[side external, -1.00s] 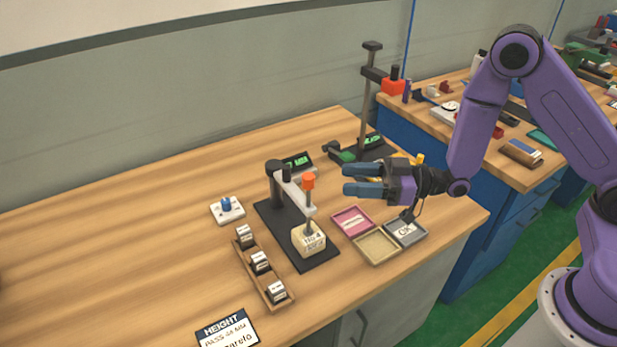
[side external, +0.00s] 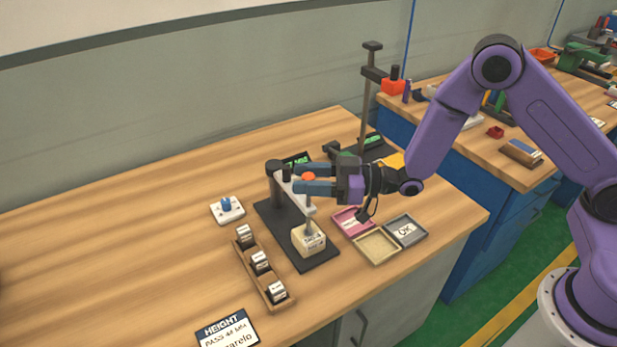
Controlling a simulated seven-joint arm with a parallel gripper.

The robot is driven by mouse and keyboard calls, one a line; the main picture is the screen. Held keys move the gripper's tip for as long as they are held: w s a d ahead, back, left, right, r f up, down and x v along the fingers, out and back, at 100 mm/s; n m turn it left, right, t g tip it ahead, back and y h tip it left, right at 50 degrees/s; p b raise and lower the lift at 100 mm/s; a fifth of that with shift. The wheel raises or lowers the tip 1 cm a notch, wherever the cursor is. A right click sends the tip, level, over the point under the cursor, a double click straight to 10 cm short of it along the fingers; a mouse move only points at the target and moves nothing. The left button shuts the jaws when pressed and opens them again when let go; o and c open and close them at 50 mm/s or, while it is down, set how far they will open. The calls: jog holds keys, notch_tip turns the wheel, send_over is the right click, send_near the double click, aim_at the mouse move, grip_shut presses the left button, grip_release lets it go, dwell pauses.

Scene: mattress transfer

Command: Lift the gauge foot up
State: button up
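The height gauge has a black base plate (side external: 272,222), a grey arm (side external: 296,198) and an orange knob (side external: 309,176) on top of its thin foot rod (side external: 308,216). A pale block (side external: 308,240) with a printed label stands on the plate under the rod; the foot's lower tip appears to meet the top of the block. My gripper (side external: 304,180) comes in from the right, level with the orange knob. Its two blue-grey fingers are apart, with the knob showing between them. I cannot tell whether they touch it.
Pink (side external: 349,219), tan (side external: 376,248) and grey "OK" (side external: 407,230) trays lie right of the gauge. A wooden rack (side external: 264,274) of labelled blocks and a white plate with a blue knob (side external: 228,210) lie left. A second stand (side external: 368,110) rises behind. The left tabletop is clear.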

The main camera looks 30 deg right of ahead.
grip_shut()
jog(key=shift+r, duration=1.85)
jog(key=shift+o, duration=1.2)
grip_release()
jog(key=shift+s+d, duration=0.1)
jog(key=shift+d, duration=0.1)
jog(key=v, duration=1.7)
